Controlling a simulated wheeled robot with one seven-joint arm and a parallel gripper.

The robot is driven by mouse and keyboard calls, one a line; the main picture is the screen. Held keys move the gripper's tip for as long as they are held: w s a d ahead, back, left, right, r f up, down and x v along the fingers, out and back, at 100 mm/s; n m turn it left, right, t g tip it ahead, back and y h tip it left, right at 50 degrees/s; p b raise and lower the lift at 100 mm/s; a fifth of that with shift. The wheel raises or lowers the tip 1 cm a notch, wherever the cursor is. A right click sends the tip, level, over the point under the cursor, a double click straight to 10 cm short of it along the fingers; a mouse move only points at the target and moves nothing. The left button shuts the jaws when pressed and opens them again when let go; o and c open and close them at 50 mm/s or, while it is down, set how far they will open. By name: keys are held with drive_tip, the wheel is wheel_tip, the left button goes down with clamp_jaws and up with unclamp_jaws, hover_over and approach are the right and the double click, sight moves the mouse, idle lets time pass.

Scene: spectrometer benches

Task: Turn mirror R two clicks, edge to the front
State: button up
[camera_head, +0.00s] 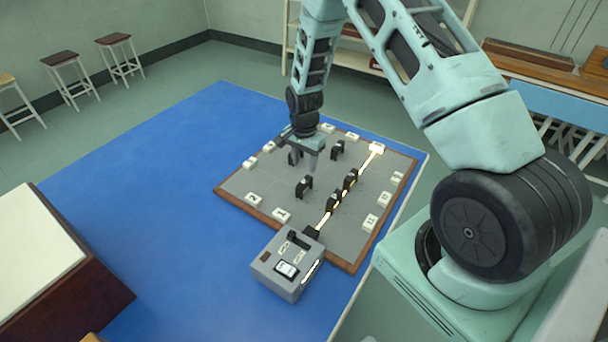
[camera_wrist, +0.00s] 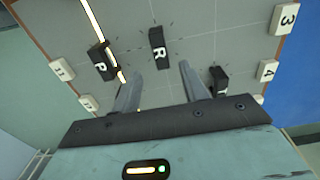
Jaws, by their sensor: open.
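Mirror R is a small black upright block marked with a white R in the wrist view (camera_wrist: 157,47). In the head view it appears to be the black block (camera_head: 304,186) on the grey board's near-left part. My gripper (camera_head: 308,160) hangs over the board behind that block. In the wrist view my gripper (camera_wrist: 160,72) is open, its two fingers apart with nothing between them. Mirror R stands just beyond the fingertips, roughly in line with the gap and apart from both fingers.
The board (camera_head: 235,185) lies on a blue surface. A bright beam runs from a grey box (camera_head: 285,265) past two black blocks (camera_head: 350,180). A black block marked P (camera_wrist: 101,65) stands left of R; another (camera_wrist: 218,80) stands right. White numbered tiles (camera_wrist: 284,18) line the edges.

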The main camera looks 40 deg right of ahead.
sight(304, 181)
wheel_tip(304, 181, down, 7)
drive_tip(key=shift+f+p, duration=0.2)
drive_tip(key=shift+p, duration=0.8)
clamp_jaws()
